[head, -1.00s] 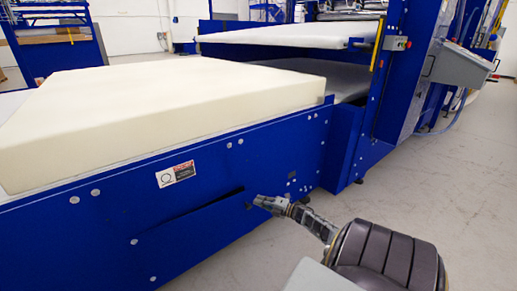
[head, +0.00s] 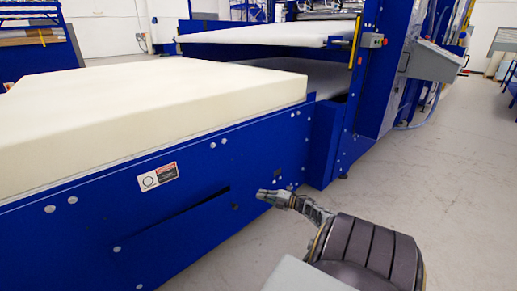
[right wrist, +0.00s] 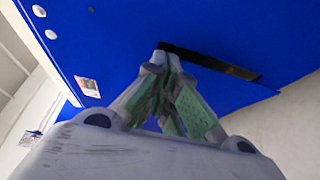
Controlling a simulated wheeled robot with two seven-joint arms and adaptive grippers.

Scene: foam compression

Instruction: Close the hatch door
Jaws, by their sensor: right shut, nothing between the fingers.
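The hatch door (head: 172,237) is a blue panel low in the side of the blue machine. A dark gap shows along its upper edge, so it stands slightly ajar. The dark gap beside the hatch door (right wrist: 235,85) also shows in the right wrist view, just beyond my fingertips. My right gripper (head: 262,194) is shut and empty, a little right of the hatch's right end in the head view. In the right wrist view my right gripper (right wrist: 163,50) has its fingertips together in front of the blue side; contact cannot be told. My left gripper is not in view.
A large cream foam block (head: 150,105) lies on top of the machine bed. A warning label (head: 158,177) is above the hatch. A blue upright frame with a grey control box (head: 433,62) stands at the right. Grey floor (head: 440,190) is clear at the right.

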